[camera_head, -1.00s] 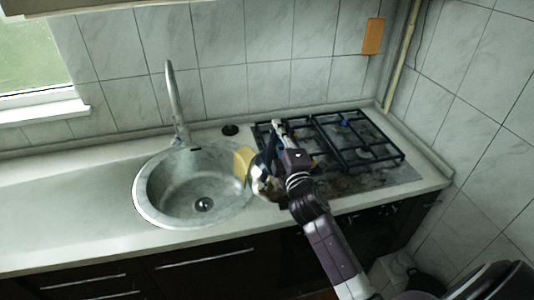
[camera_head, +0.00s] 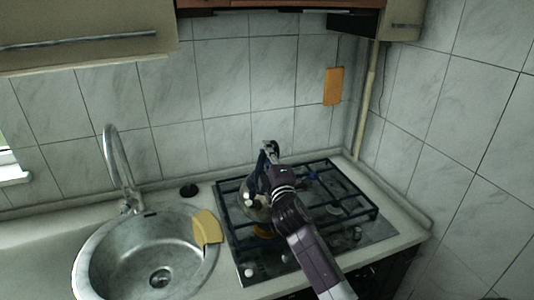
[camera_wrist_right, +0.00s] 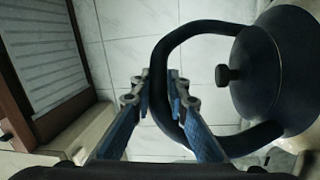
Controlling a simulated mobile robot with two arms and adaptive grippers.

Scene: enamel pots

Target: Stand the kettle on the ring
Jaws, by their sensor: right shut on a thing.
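An orange ring-like patch (camera_head: 263,232) shows just below the kettle, partly hidden. My left gripper is not in view.
A round steel sink (camera_head: 105,262) with a tall tap (camera_head: 118,160) is left of the hob. A yellow sponge (camera_head: 207,227) lies between sink and hob. A dark round plug (camera_head: 188,191) lies behind it. The tiled wall is close behind the hob.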

